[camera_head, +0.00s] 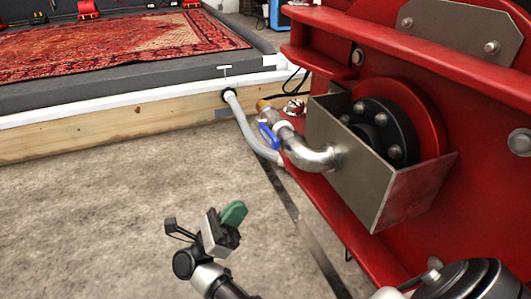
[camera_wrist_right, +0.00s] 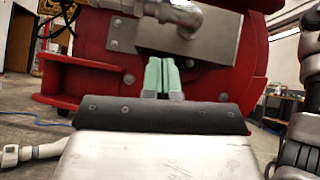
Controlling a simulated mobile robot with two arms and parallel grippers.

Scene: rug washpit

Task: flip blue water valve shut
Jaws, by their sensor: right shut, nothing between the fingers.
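The blue water valve handle (camera_head: 269,136) sits on the metal pipe fitting at the side of the red machine, where the grey hose joins. It lies slanted beside the pipe. My right gripper (camera_head: 234,214) has green fingers and is in front of and below the valve, well apart from it, over the concrete floor. In the right wrist view the green fingers (camera_wrist_right: 161,76) are together with nothing between them, pointing toward the red machine. The blue handle cannot be made out in that view. My left gripper is in neither view.
The red machine (camera_head: 340,210) with a metal guard box (camera_head: 345,165) fills the right side. A curved metal pipe (camera_head: 310,152) runs from the valve to it. A grey hose (camera_head: 243,125) leads to the wood-edged washpit holding a red rug (camera_head: 110,52). Concrete floor (camera_head: 90,220) lies clear at left.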

